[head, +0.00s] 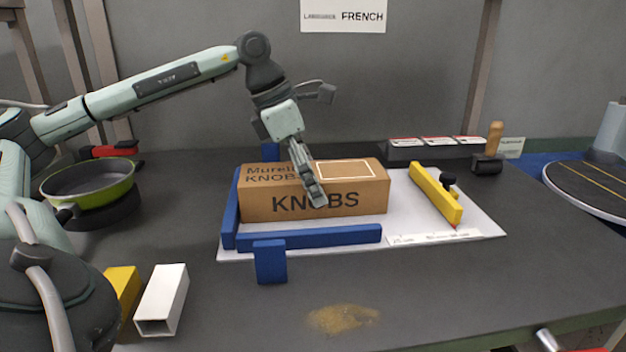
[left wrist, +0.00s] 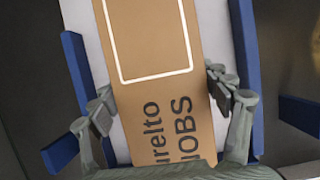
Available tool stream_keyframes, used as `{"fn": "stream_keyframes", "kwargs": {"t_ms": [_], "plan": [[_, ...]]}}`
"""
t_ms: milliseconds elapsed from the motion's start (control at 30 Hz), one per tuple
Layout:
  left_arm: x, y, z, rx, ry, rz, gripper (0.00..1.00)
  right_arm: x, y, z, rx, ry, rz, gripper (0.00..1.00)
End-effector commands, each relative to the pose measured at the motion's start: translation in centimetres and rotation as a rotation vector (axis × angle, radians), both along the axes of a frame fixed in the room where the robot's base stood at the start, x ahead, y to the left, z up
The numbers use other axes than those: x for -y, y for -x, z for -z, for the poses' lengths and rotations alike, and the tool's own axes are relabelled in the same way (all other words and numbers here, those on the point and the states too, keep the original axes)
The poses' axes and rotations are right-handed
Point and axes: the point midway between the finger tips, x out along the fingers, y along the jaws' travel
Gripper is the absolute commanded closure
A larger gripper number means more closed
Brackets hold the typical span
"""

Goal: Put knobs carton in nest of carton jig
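The knobs carton (head: 262,204) is a brown box marked KNOBS. It lies flat on the white board of the carton jig (head: 405,217), its left end by the left blue rail (head: 231,212) and its front side behind the front blue rail (head: 320,236). My left gripper (head: 312,190) reaches down over the carton. In the left wrist view its fingers (left wrist: 160,92) straddle the carton (left wrist: 160,85), one close along each long side. Whether they press on it or leave a small gap cannot be told. The carton's underside and back edge are hidden. My right gripper is out of view.
A yellow bar (head: 436,193) with a black knob lies on the board's right. A small blue block (head: 270,262) stands in front. A green pan (head: 90,184) is at left, white (head: 163,300) and yellow (head: 123,290) tubes front left. A red-labelled bin (head: 405,152) stands behind.

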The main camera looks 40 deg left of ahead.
Motion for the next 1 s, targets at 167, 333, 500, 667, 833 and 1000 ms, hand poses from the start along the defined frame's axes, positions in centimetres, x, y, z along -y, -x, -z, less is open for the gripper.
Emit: {"fn": "stream_keyframes", "kwargs": {"t_ms": [167,333,500,667,833,1000], "plan": [[0.0,0.0,0.0,0.0,0.0,0.0,0.02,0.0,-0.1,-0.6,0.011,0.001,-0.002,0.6],[0.0,0.0,0.0,0.0,0.0,0.0,0.02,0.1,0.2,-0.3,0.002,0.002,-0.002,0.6],[0.0,0.0,-0.1,0.0,0.0,0.0,0.02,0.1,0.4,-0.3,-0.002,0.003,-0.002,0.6],[-0.3,0.2,-1.4,0.002,0.001,-0.001,0.02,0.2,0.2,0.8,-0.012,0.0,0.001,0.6],[-1.1,1.3,-4.8,0.003,0.001,-0.002,0.02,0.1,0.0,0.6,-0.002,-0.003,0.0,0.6],[-2.0,2.4,-8.3,0.002,0.002,0.0,0.02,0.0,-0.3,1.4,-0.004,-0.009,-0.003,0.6]]}}
